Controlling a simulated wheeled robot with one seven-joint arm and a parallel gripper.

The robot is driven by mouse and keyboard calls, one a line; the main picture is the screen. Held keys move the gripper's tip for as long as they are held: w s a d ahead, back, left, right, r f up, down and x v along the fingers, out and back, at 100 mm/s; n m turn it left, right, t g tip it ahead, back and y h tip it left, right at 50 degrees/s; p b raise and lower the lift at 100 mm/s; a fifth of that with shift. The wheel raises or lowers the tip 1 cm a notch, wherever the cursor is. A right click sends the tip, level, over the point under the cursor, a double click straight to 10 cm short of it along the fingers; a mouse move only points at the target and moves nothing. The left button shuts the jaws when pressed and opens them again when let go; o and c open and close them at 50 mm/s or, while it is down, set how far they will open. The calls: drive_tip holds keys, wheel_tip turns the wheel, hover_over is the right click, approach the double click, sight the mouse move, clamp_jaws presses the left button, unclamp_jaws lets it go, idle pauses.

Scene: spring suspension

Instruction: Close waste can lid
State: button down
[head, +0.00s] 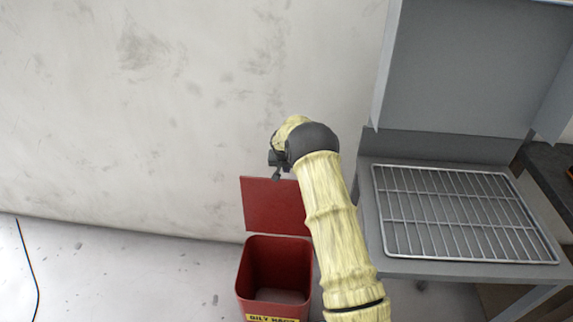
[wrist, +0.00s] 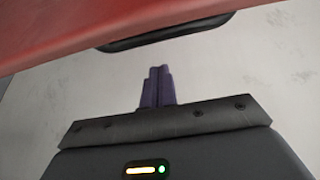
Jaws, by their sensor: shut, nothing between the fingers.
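The red waste can (head: 244,285) stands on the floor with its top open, and I see into its empty-looking inside. Its red lid (head: 268,208) is raised upright behind the opening, near the wall. My gripper (head: 277,175) is at the lid's upper edge; whether it touches the lid I cannot tell. In the wrist view my gripper's purple fingers (wrist: 158,75) are together with nothing between them. A red surface, apparently the lid (wrist: 90,25), spans the top of that view, with a dark strip (wrist: 165,32) along its edge. My arm hides the lid's right side.
A grey cabinet with a wire rack (head: 455,215) stands to the right, close to my arm. The pale wall (head: 150,110) is behind the lid. The floor (head: 130,275) left of the can is open, with a thin black cable (head: 27,262) at the far left.

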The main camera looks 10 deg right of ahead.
drive_tip(key=shift+s+a+f, duration=0.1)
drive_tip(key=shift+s+a, duration=0.15)
drive_tip(key=shift+s, duration=0.5)
drive_tip(key=shift+s+a, duration=0.2)
drive_tip(key=shift+s, duration=0.5)
